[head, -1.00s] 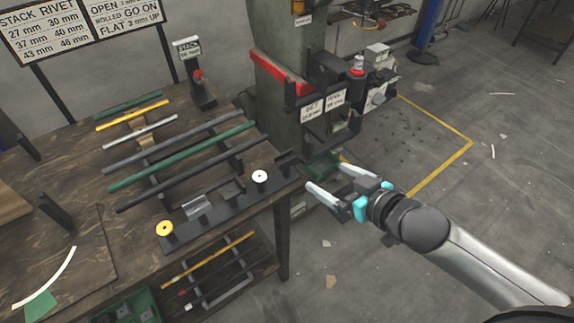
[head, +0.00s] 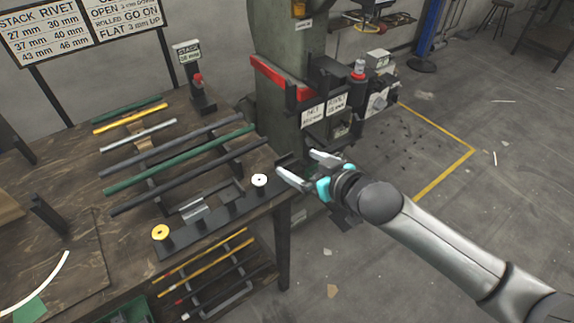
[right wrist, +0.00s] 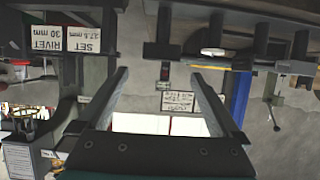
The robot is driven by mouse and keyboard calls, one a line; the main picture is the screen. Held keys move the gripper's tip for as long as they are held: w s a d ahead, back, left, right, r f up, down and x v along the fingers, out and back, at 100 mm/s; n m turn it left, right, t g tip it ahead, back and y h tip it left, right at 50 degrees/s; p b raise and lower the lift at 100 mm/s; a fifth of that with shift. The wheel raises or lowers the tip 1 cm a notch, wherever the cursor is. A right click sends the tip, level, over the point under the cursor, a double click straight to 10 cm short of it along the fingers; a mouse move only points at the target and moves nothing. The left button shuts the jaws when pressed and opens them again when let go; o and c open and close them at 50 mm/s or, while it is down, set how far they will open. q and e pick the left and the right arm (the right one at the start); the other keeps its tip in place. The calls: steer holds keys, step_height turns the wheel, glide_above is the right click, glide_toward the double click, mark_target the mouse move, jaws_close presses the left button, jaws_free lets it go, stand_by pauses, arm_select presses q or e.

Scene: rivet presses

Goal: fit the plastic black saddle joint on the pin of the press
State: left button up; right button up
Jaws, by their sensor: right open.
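A black saddle-shaped piece (head: 232,191) seems to rest on the dark rack at the bench edge in the head view, between a silver-grey saddle piece (head: 193,209) and a white round piece (head: 259,180). It is small and dark, so its outline is hard to make out. The green press (head: 285,112) stands behind the bench's right corner; I cannot make out its pin. My right gripper (head: 298,164) is open and empty, just right of the white piece and in front of the press. Its two spread fingers (right wrist: 160,78) show in the right wrist view. My left gripper is out of view.
A yellow round piece (head: 161,232) sits at the rack's left end. Several coloured rods (head: 180,160) lie on supports across the bench. A small stand with a red button (head: 199,90) is at the back. Open floor (head: 440,140) lies to the right.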

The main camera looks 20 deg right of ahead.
mark_target(284, 157)
steer(key=shift+f+b+x, duration=0.15)
steer(key=shift+b+x, duration=0.35)
steer(key=shift+x, duration=0.85)
steer(key=shift+f+b+x, duration=0.15)
steer(key=shift+b+x, duration=0.3)
steer(key=shift+x, duration=0.9)
steer(key=shift+w+a+f, duration=0.1)
steer(key=shift+w, duration=0.1)
steer(key=shift+c, duration=1.1)
steer(key=c, duration=0.6)
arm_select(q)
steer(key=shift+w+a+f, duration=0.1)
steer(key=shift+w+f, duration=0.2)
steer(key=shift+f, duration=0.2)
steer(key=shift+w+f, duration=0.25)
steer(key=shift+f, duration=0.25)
arm_select(e)
steer(key=c, duration=0.7)
